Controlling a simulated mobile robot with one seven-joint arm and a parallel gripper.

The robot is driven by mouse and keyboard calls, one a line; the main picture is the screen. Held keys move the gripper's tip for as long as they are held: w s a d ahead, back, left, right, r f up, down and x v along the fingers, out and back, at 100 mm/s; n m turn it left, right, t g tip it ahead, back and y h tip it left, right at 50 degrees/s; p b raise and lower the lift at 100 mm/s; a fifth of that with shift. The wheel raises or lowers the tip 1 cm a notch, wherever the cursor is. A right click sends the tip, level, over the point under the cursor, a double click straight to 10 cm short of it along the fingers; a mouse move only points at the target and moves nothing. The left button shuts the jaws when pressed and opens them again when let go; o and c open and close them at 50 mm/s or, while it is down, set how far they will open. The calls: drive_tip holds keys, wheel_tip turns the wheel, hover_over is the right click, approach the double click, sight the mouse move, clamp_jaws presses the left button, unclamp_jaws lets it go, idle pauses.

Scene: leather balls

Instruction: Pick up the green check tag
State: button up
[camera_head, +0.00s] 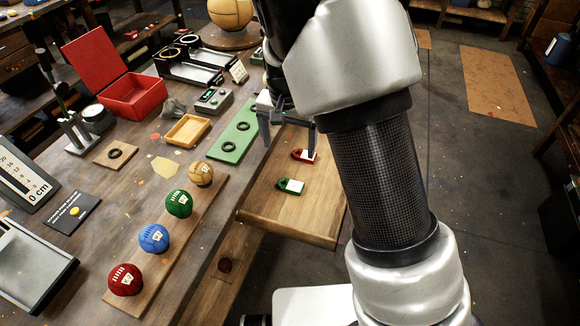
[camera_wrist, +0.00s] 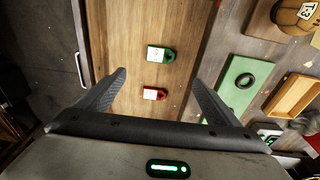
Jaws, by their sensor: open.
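The green check tag (camera_head: 290,186) lies flat in a shallow wooden drawer or tray (camera_head: 310,222) at the table's right side. It has a white label and a pointed end, and it also shows in the wrist view (camera_wrist: 160,54). A similar red tag (camera_head: 304,155) lies farther back in the same drawer, and in the wrist view (camera_wrist: 153,94) it is nearer to my gripper. My gripper (camera_head: 288,143) is open and empty above the drawer. In the wrist view, the red tag appears between the fingers and the green tag just beyond the fingertips.
A green board with black rings (camera_head: 233,142) lies on the table left of the drawer. A wooden strip carries several leather balls, including a tan one (camera_head: 201,173) and a green one (camera_head: 179,203). A small yellow tray (camera_head: 187,131) stands behind. The drawer floor around the tags is clear.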

drive_tip(key=b, duration=0.3)
hover_over(290, 185)
drive_tip(key=f, duration=1.2)
drive_tip(key=shift+s+f, duration=0.2)
drive_tip(key=shift+s, duration=0.1)
drive_tip(key=f+b, duration=0.1)
drive_tip(key=f, duration=0.4)
drive_tip(key=shift+w+f, duration=0.1)
drive_tip(key=shift+w, duration=0.1)
drive_tip(key=c, duration=1.1)
